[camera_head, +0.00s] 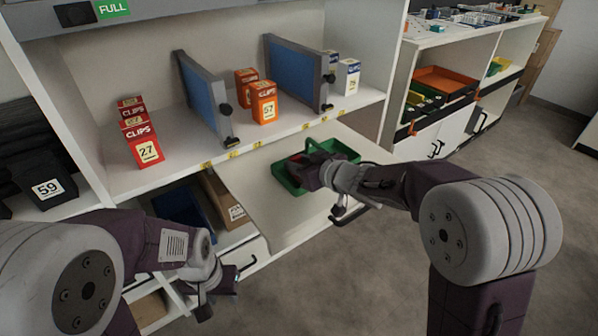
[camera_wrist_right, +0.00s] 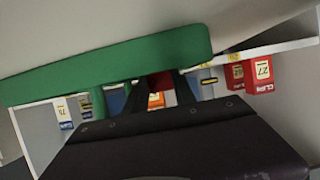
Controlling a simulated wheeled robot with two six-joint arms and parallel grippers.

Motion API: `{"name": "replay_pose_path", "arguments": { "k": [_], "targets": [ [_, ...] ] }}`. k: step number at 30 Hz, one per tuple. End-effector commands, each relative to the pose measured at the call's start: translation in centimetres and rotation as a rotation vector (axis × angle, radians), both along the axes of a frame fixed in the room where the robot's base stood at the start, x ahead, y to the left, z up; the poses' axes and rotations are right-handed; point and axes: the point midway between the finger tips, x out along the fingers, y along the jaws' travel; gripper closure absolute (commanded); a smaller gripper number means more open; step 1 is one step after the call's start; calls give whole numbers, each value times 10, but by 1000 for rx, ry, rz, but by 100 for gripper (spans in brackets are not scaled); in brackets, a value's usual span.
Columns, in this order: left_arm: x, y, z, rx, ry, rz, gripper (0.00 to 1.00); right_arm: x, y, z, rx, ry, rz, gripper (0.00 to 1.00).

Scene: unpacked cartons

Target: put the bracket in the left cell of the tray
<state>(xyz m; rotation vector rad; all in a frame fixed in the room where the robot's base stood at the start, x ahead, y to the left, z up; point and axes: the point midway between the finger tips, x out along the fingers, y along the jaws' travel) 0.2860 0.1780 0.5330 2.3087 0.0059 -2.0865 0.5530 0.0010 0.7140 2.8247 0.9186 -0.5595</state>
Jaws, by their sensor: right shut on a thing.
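The green tray (camera_head: 342,149) rests on a pale pull-out surface below the shelves. My right gripper (camera_head: 303,170) is over the tray and hides much of its inside, including its cells. It is shut on a small red piece, apparently the bracket (camera_wrist_right: 164,84), of which only a little shows between the dark fingers in the right wrist view. A long green part of the tray (camera_wrist_right: 110,67) lies across that view at the fingertips. Whether the bracket touches the tray, I cannot tell. My left gripper (camera_head: 222,290) hangs low at the left, away from the tray; its jaw opening is unclear.
Above the tray, a shelf (camera_head: 215,150) holds red clip cartons (camera_head: 146,152), orange cartons (camera_head: 263,103), white-blue cartons (camera_head: 347,77) and blue-faced dividers (camera_head: 294,78). A blue bin (camera_head: 180,207) sits below. The floor (camera_head: 400,270) at the right is clear.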

Motion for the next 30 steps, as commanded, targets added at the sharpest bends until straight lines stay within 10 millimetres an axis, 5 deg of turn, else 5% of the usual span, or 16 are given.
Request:
{"name": "replay_pose_path", "arguments": {
  "k": [8,9,11,22,30],
  "targets": [
    [0,0,0,0,-1,0,64,0,0,-2,-1,3,0,100],
    [0,0,1,0,-1,0,64,0,0,-1,0,2,0,60],
    [0,0,1,0,-1,0,64,0,0,-1,-1,2,0,47],
    [0,0,6,0,-1,0,64,-1,-1,5,-1,1,-1,47],
    [0,0,34,0,-1,0,64,-39,-29,28,-1,3,-4,47]
  ]
}}
